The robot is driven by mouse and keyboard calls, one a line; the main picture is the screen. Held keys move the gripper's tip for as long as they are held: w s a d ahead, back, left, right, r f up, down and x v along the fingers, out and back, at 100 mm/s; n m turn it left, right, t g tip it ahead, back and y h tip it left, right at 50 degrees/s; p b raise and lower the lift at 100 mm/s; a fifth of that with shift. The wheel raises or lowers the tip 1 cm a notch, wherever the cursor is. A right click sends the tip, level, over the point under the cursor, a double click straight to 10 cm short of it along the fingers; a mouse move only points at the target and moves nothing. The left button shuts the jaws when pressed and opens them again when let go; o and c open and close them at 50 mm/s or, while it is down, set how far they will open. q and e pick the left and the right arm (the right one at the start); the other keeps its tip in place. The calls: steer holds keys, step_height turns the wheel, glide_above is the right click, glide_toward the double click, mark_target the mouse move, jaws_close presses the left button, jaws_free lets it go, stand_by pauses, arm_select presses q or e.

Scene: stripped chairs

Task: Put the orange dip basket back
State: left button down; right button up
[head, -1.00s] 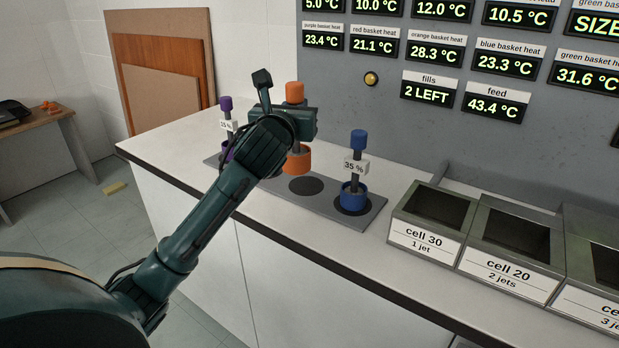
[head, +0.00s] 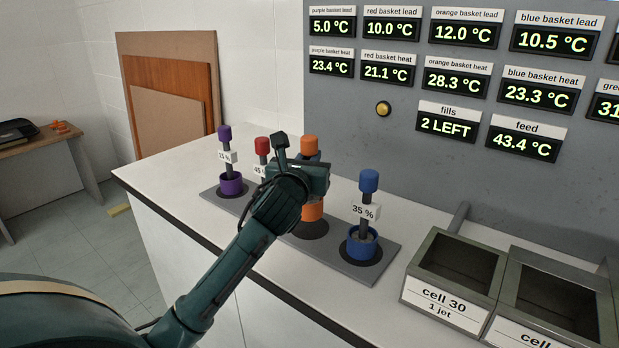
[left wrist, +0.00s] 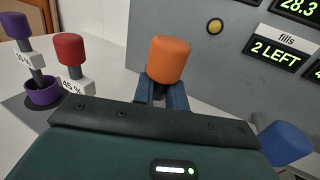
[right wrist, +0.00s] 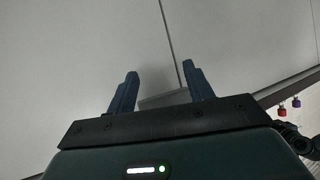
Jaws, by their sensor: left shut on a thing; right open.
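The orange dip basket (head: 312,209) is upright over the grey holder plate (head: 226,201), between the red and blue baskets. Its orange knob also shows in the left wrist view (left wrist: 168,58). My left gripper (head: 315,172) is shut on the orange basket's stem below the knob. A dark round spot (head: 311,232) shows just under the basket; I cannot tell if the basket touches it. The arm hides part of the basket and plate. My right gripper (right wrist: 160,88) is open and empty in the right wrist view, facing a plain pale surface.
The purple basket (head: 231,183) and red basket (head: 262,147) stand left of the orange one. The blue basket (head: 362,244), tagged 35 %, stands close on its right. Open metal cells (head: 452,285) stand further right. A grey display panel (head: 400,170) rises behind.

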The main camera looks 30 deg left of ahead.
arm_select(q)
step_height(320, 180, down, 3)
steer(key=shift+r, duration=0.1)
steer(key=shift+f, duration=0.3)
steer(key=c, duration=1.4)
jaws_free()
steer(key=shift+f, duration=0.1)
steer(key=shift+c, duration=0.2)
